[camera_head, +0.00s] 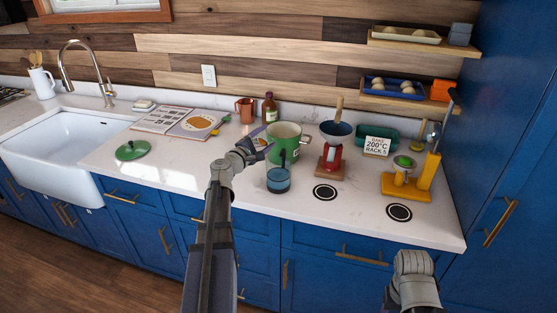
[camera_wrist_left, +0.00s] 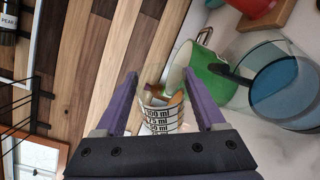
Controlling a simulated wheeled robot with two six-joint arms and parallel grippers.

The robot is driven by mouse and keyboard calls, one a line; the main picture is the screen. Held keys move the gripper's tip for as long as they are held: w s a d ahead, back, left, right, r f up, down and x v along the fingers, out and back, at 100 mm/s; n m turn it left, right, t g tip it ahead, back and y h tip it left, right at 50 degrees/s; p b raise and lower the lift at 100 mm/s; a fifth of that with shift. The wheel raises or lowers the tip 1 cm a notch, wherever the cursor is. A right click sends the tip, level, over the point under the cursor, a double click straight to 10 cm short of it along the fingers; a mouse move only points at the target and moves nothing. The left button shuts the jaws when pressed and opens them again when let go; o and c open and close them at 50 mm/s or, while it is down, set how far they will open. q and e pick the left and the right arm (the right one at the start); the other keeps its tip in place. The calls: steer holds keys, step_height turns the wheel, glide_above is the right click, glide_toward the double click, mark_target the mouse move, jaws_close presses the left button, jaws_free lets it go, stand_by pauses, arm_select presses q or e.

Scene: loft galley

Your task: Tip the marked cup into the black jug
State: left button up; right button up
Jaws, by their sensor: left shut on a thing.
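The marked cup (camera_wrist_left: 161,115) is clear with black ml lines. In the left wrist view it sits between the purple fingers of my left gripper (camera_wrist_left: 160,90), which is shut on it. It looks tipped well over against the counter. In the head view my left gripper (camera_head: 262,147) is above the counter and hides most of the cup. A see-through bluish jug (camera_head: 278,181) with a dark handle stands just in front of the gripper and also shows in the left wrist view (camera_wrist_left: 270,92). No plainly black jug shows. Of my right arm only a link shows.
A green pot (camera_head: 284,142) stands just behind the bluish jug. A red scale (camera_head: 332,155) with a dark bowl is to the right, with a yellow stand (camera_head: 430,172) beyond. A green lid (camera_head: 132,150) and an open book (camera_head: 180,122) lie left. Counter around two black-ringed discs is clear.

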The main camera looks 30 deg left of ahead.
arm_select(q)
steer(key=shift+d+f+m+b, duration=0.2)
steer(key=shift+f+m+b, duration=0.4)
steer(key=shift+m, duration=0.3)
steer(key=shift+d+r+m, duration=0.2)
steer(key=shift+d+m, duration=0.6)
steer(key=shift+m, duration=0.1)
stand_by(0.7)
steer(key=shift+d+r+m+p, duration=0.1)
steer(key=shift+d+m+p, duration=0.1)
steer(key=shift+m, duration=0.5)
steer(key=shift+d+r+m+p, duration=0.1)
steer(key=shift+d+m+p, duration=0.05)
steer(key=shift+m, duration=0.55)
stand_by(0.8)
